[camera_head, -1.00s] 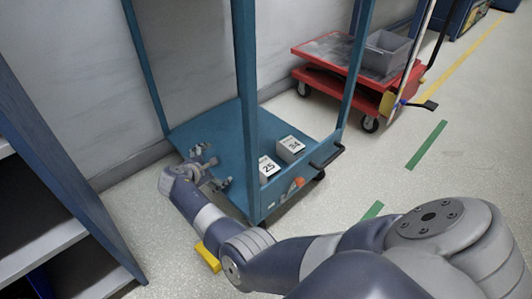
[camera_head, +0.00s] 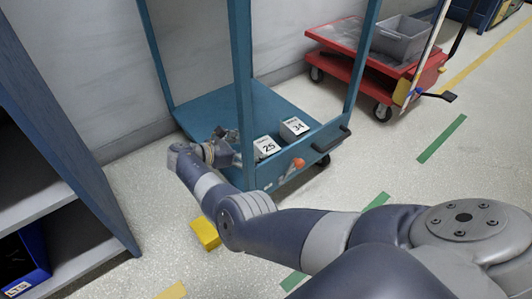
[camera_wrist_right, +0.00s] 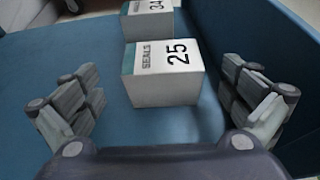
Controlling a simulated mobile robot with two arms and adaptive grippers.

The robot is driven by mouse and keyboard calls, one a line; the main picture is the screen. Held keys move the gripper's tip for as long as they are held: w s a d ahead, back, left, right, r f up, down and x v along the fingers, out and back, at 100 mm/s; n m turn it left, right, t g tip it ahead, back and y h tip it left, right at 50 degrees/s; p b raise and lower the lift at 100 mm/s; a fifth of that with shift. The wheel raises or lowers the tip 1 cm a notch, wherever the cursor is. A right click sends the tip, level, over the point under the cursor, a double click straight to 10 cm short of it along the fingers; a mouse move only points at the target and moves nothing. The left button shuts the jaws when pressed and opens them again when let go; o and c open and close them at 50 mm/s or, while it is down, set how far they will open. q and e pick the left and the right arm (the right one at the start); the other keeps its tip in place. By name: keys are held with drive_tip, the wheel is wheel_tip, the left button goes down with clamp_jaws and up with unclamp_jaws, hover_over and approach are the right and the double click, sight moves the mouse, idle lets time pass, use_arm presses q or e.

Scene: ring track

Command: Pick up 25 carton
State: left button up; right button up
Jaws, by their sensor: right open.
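The 25 carton (camera_head: 265,147) is a small white box with "25" on top, on the lower deck of the blue cart (camera_head: 283,104). In the right wrist view the carton (camera_wrist_right: 163,82) also reads "SEALS" and sits ahead, between the open fingers, with space on both sides. My right gripper (camera_wrist_right: 165,108) is open and empty. In the head view the right gripper (camera_head: 228,147) is low over the deck, just left of the carton, partly behind a cart post. The left gripper is not in view.
The 34 carton (camera_head: 294,127) stands just beyond the 25 carton. Cart posts (camera_head: 242,85) rise close to my arm. A red cart (camera_head: 366,66) with a grey bin (camera_head: 403,38) stands at the back right. A shelf (camera_head: 62,130) is at left. A yellow block (camera_head: 205,233) lies on the floor.

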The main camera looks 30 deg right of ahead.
sight(262, 146)
drive_tip(key=b+x, duration=0.2)
drive_tip(key=x, duration=0.2)
drive_tip(key=shift+s+d+r, duration=0.1)
drive_tip(key=shift+s+r, duration=0.05)
drive_tip(key=shift+r, duration=0.05)
drive_tip(key=shift+d+f, duration=0.1)
drive_tip(key=shift+d, duration=0.3)
drive_tip(key=c, duration=1.2)
